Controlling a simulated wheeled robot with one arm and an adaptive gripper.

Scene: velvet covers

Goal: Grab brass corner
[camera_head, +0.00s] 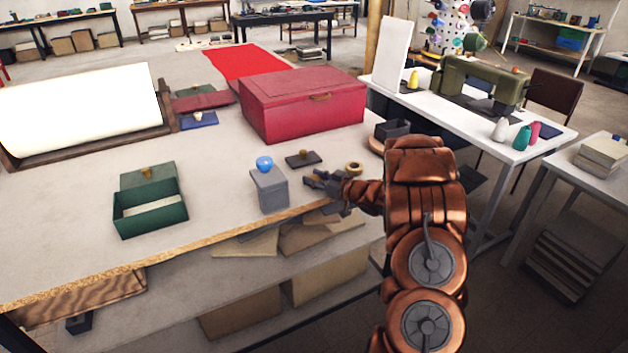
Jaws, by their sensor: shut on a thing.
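My gripper (309,179) reaches left, low over the front of the workbench (225,215), just right of a grey block (269,190). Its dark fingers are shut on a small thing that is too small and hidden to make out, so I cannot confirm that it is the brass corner. A small brass-coloured ring-like piece (354,167) lies behind my wrist. A brass-coloured knob (303,153) sits on a dark flat plate (309,160) just behind the gripper.
A blue ball (264,163) sits on the grey block. A green open box (150,213) stands at left and a large red box (302,105) behind. A dark open tray (392,130) is at the right. The bench's front edge runs below the gripper.

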